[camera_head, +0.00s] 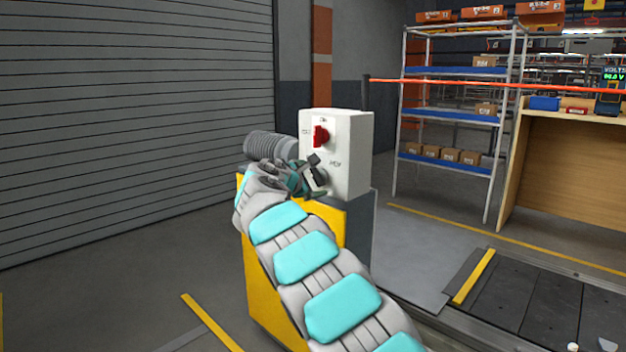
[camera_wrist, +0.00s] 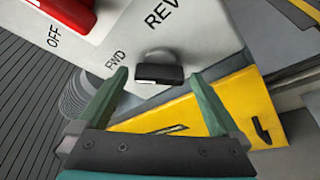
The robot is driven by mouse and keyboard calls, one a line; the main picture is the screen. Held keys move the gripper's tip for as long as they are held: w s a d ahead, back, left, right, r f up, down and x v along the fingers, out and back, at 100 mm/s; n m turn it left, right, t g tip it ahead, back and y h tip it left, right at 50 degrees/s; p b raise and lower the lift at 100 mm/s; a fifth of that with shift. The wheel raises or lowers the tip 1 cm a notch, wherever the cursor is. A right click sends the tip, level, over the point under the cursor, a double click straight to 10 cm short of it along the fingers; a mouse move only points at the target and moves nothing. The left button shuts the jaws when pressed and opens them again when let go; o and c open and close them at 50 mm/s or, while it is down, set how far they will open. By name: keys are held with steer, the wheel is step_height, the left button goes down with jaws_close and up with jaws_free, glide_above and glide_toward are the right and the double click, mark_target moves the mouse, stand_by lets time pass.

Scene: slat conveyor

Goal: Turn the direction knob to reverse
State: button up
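The direction knob (camera_wrist: 158,73) is a black knob on the white control box (camera_wrist: 205,45), beside the printed words FWD and REV. I cannot tell which word it points to. In the head view the knob (camera_head: 319,178) sits low on the box's front face, partly covered by my gripper. My gripper (camera_wrist: 160,79) is open, its two green fingers on either side of the knob with gaps to both. In the head view my gripper (camera_head: 303,175) is at the box front, its fingertips hard to make out.
A red switch (camera_head: 320,136) marked OFF sits above the knob. The box stands on a yellow and grey pedestal (camera_head: 262,275). Shelving (camera_head: 455,120) and a wooden bench (camera_head: 560,175) stand at the right.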

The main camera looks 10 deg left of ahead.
steer(key=c, duration=1.3)
steer(key=shift+o, duration=0.2)
steer(key=shift+f+b, duration=0.15)
steer(key=shift+b, duration=0.4)
steer(key=shift+f+m+t+h+b, duration=0.1)
steer(key=shift+m+t+h+b, duration=0.55)
steer(key=shift+m+b, duration=2)
steer(key=shift+m+t+b, duration=1.15)
steer(key=shift+m+b, duration=1.2)
steer(key=shift+b, duration=0.45)
steer(key=shift+f+m+t+h+b, duration=0.1)
steer(key=shift+m+t+h+b, duration=0.55)
steer(key=shift+m+b, duration=2)
steer(key=shift+d+r, duration=0.1)
